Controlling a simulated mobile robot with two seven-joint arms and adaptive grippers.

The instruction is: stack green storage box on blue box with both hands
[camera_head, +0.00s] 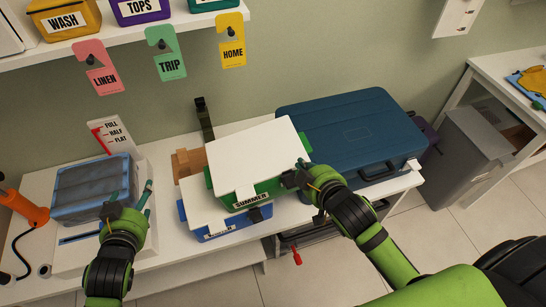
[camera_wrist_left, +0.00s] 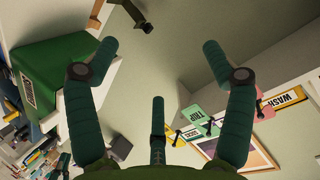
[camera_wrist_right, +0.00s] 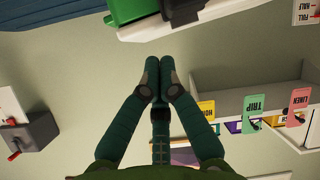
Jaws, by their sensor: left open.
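The green storage box (camera_head: 268,187), with a white lid and a "SUMMER" label, sits over the blue box (camera_head: 222,232). It is turned and offset toward the back right, so part of the blue box's white lid shows at front left. I cannot tell whether it rests flat. My left gripper (camera_head: 125,209) is open and empty, away to the left of both boxes; its spread fingers show in the left wrist view (camera_wrist_left: 159,50). My right gripper (camera_head: 296,177) is beside the green box's right side. Its fingertips are together with nothing visible between them in the right wrist view (camera_wrist_right: 158,65).
A dark blue suitcase (camera_head: 350,130) stands right of the boxes. A grey-blue packed bundle (camera_head: 92,190) lies at left near my left gripper. A shelf (camera_head: 110,38) with small bins and hanging tags is above. A grey bin (camera_head: 468,155) stands on the floor at right.

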